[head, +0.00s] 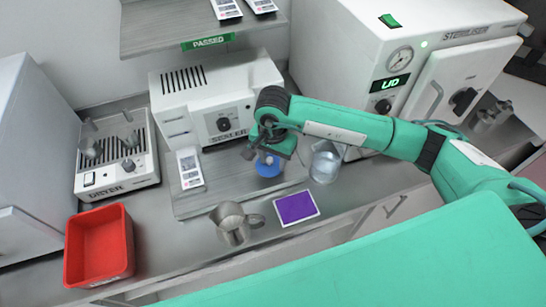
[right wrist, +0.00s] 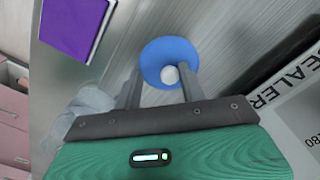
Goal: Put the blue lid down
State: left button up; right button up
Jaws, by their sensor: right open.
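The blue lid (head: 268,168) is a round disc at the right part of the grey board in front of the sealer. In the right wrist view the lid (right wrist: 160,50) shows a pale round knob, and it looks flat on the grey surface. My right gripper (head: 265,155) is just above the lid. Its jaws (right wrist: 162,75) are open, one finger on each side of the knob, with gaps visible. Whether the lid rests fully on the board is hard to tell. My left gripper is not in view.
A clear beaker (head: 325,163) stands just right of the lid. A metal jug (head: 232,223) and a purple square (head: 296,207) are in front. The sealer (head: 221,95) is behind, the steriliser (head: 400,50) at the right, and a red bin (head: 98,248) at the left.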

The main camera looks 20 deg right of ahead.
aim_at(273, 162)
notch_tip(273, 162, up, 12)
jog(key=p, duration=0.3)
jog(key=shift+r, duration=0.15)
dwell(0.4)
